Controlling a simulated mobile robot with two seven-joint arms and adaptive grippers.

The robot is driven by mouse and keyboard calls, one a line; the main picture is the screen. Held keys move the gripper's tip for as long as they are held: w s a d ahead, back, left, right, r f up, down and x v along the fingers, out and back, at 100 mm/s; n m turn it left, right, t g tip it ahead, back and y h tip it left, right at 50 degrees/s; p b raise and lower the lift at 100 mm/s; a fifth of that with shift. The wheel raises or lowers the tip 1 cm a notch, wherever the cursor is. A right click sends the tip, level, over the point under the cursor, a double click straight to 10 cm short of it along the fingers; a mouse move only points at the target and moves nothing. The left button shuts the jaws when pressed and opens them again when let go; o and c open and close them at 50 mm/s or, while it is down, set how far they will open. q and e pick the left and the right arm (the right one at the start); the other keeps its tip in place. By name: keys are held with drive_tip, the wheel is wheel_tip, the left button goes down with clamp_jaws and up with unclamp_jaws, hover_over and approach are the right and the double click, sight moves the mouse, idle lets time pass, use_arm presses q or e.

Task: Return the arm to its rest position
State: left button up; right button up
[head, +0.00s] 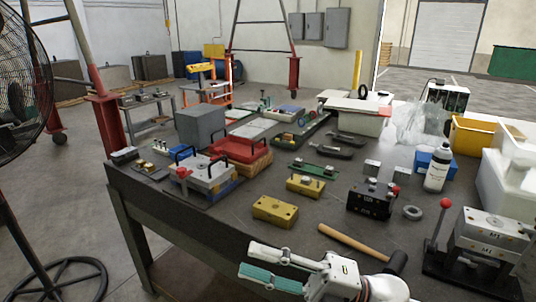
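My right gripper (247,258) shows at the bottom centre, its white arm coming in from the lower right. Its two fingers point left and stand apart, one with a teal pad. Nothing shows between them. It appears in front of the dark workbench (225,215), near its front edge. My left gripper is not in view. The task names no object to handle.
A hammer (353,241) lies just beyond the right gripper. Yellow mould plates (275,211), a black block (371,199), a ring (412,212) and a steel mould with a red-knobbed lever (490,236) surround it. A white bottle (438,167) stands behind. A fan (20,85) is at left.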

drive_tip(key=w+d+f+m+t+h, duration=0.3)
drive_tip(key=d+f+m+t+h, duration=0.4)
drive_tip(key=m, duration=0.4)
drive_tip(key=w+d+f+m+t+h, duration=0.4)
drive_tip(key=f+m+t, duration=0.3)
drive_tip(key=f+m, duration=0.35)
drive_tip(key=s+d+f+m+g+h, duration=0.1)
drive_tip(key=s+d+f+m+h, duration=0.1)
drive_tip(key=s+f, duration=0.3)
drive_tip(key=s+d+f+m+g+h, duration=0.2)
drive_tip(key=s+d+f+m+h, duration=0.1)
drive_tip(key=f, duration=0.7)
drive_tip(key=s+d+f+m+g+h, duration=0.2)
drive_tip(key=s+d+f+m, duration=0.2)
drive_tip(key=s+d+f, duration=0.1)
wheel_tip(320, 180, down, 3)
drive_tip(key=shift+s+d+r+h, duration=0.2)
drive_tip(key=shift+s+d+h, duration=0.15)
drive_tip(key=shift+s, duration=0.55)
drive_tip(key=shift+a, duration=0.1)
